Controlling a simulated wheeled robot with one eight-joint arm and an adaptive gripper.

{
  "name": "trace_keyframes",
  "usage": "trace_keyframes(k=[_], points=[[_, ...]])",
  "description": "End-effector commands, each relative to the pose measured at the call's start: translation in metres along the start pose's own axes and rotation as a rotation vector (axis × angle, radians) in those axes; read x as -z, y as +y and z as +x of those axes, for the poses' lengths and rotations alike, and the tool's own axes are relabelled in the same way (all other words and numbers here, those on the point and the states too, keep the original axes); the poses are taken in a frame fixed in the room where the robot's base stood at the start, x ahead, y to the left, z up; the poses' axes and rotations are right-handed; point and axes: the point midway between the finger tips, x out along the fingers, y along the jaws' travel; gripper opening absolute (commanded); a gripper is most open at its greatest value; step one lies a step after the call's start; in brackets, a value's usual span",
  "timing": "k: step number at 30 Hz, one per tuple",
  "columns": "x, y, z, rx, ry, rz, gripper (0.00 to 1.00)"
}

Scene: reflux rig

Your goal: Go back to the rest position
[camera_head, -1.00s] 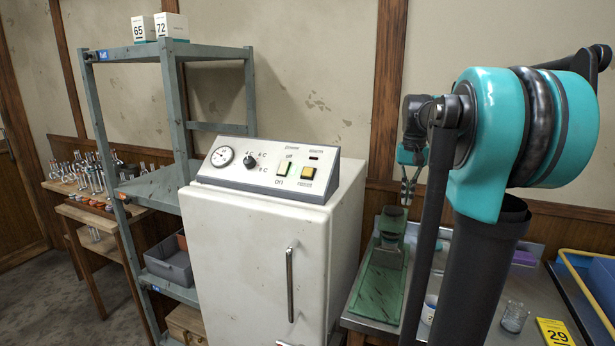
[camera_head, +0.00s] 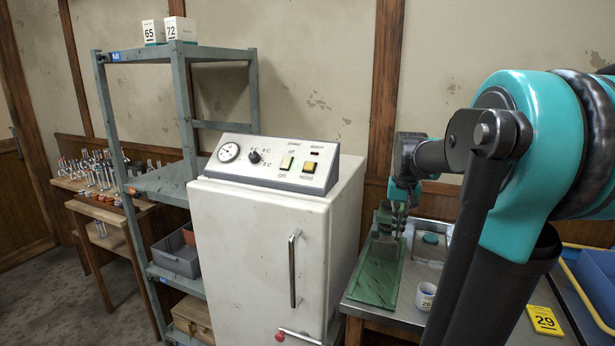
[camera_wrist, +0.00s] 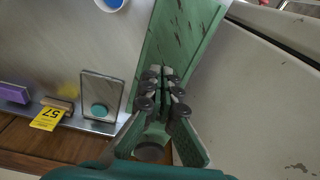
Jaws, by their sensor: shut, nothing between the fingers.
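My gripper (camera_head: 388,224) hangs over the green board (camera_head: 377,277) on the metal bench, beside the white cabinet (camera_head: 262,250). In the wrist view my gripper (camera_wrist: 163,74) is shut and empty, its fingertips together above the green board (camera_wrist: 176,42). My teal and black arm fills the right of the head view and hides part of the bench.
A blue tray (camera_head: 598,275) stands at the right. The grey shelf (camera_head: 165,182) is left of the cabinet. The carpeted floor at far left is clear.

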Motion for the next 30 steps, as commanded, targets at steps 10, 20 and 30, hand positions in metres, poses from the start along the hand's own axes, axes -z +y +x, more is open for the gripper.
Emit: trace_keyframes(k=[10, 20, 30], points=[[-0.123, -0.016, 0.109, 0.034, 0.16, -0.174, 0.0], [-0.203, -0.013, 0.164, 0.054, 0.258, -0.275, 0.0], [-0.204, -0.013, 0.165, 0.054, 0.26, -0.276, 0.0]])
